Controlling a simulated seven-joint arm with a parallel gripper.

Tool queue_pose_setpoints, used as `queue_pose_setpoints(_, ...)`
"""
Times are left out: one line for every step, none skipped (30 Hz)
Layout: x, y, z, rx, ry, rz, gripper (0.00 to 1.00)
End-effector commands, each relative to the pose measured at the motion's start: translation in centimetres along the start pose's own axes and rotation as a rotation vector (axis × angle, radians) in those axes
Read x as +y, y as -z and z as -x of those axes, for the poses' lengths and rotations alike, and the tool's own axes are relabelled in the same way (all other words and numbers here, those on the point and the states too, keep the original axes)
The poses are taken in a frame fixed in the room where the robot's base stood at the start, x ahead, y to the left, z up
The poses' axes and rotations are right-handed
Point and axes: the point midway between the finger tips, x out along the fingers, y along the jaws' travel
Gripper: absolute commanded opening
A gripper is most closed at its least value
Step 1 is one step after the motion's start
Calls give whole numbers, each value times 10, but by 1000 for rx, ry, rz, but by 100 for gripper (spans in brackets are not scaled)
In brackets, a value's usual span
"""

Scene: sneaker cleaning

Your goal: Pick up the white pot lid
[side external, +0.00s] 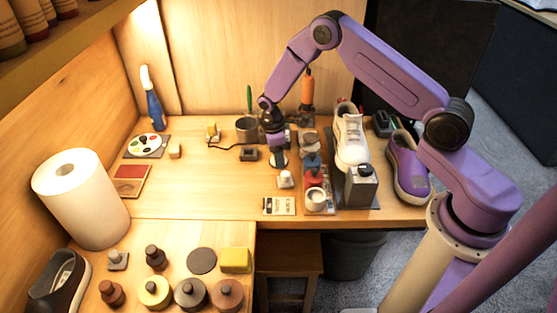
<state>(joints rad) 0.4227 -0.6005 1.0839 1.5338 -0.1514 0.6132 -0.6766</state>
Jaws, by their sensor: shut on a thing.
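My gripper (278,150) points down over the middle of the workbench, left of the rack of small pots. It is shut on a small pale round disc (280,161), which looks like the white pot lid. The fingers cover the top of the lid, and I cannot tell whether it touches the bench. A white pot (316,200) stands at the front end of the rack, to the right of and nearer than my gripper. A small white object (285,180) stands on the bench just in front of the lid.
The rack (327,210) holds red, blue and other pots. A white sneaker (351,140) and a grey block (361,185) stand to its right. A dark cup (247,129) is behind left, and a card (279,206) lies in front. The bench's left middle is clear.

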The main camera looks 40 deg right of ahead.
Motion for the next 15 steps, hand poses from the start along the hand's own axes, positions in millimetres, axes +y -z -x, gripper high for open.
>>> queue_pose_setpoints(0,0,0,0,0,0,29)
queue_pose_setpoints(0,0,0,0,0,0,29)
queue_pose_setpoints(0,0,0,0,0,0,29)
queue_pose_setpoints(0,0,0,0,0,0,29)
queue_pose_setpoints(0,0,0,0,0,0,29)
queue_pose_setpoints(0,0,0,0,0,0,29)
queue_pose_setpoints(0,0,1,0,0,0,29)
queue_pose_setpoints(0,0,2,0,0,0,29)
queue_pose_setpoints(0,0,3,1,-1,0,29)
queue_pose_setpoints(0,0,4,1,-1,0,29)
queue_pose_setpoints(0,0,6,1,-1,-1,29)
queue_pose_setpoints(0,0,8,1,-1,-1,29)
queue_pose_setpoints(1,-1,11,2,-1,-1,29)
queue_pose_setpoints(1,-1,14,2,-2,-1,29)
queue_pose_setpoints(1,-2,19,2,-1,-1,29)
